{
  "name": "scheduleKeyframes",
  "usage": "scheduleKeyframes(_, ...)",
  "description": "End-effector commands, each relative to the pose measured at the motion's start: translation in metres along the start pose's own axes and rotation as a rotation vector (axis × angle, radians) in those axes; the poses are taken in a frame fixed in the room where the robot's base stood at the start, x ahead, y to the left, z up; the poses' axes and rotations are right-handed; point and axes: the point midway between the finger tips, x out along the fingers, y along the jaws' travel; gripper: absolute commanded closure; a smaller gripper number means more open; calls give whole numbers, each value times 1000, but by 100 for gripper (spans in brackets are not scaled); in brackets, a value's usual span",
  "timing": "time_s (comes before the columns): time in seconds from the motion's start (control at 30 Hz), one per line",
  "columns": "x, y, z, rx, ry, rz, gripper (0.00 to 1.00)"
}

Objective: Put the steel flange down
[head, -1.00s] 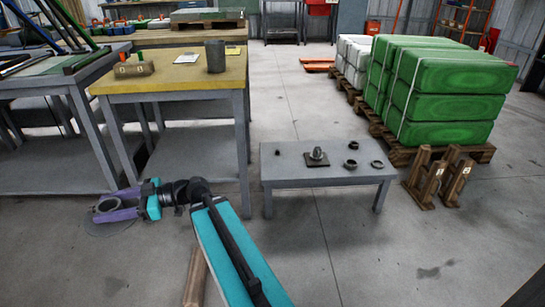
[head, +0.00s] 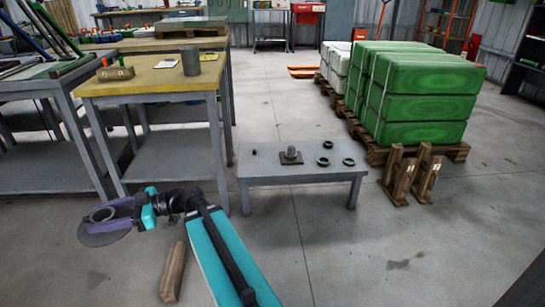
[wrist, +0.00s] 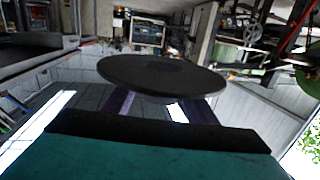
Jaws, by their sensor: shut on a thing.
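My gripper (head: 104,219) has purple fingers and is shut on the steel flange. In the head view the flange (head: 98,239) is a grey round disc with a raised hub, held off to the lower left, in front of the yellow-topped bench. In the wrist view the flange (wrist: 162,75) is a wide dark disc seen nearly edge-on, beyond the purple fingers. It appears clear of any surface, but its height above the floor is hard to tell.
A wooden block (head: 173,272) lies beside my arm. Green sacks (head: 425,95) stand on pallets.

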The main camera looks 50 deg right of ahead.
Motion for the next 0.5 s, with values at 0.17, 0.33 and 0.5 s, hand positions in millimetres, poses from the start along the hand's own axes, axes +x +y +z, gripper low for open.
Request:
scheduleKeyframes(0.17, -4, 3, -3, 0, 6, 6, 100)
scheduleKeyframes(0.33, -5, 4, -2, 0, 6, 8, 100)
scheduleKeyframes(0.5, -5, 4, -2, 0, 6, 8, 100)
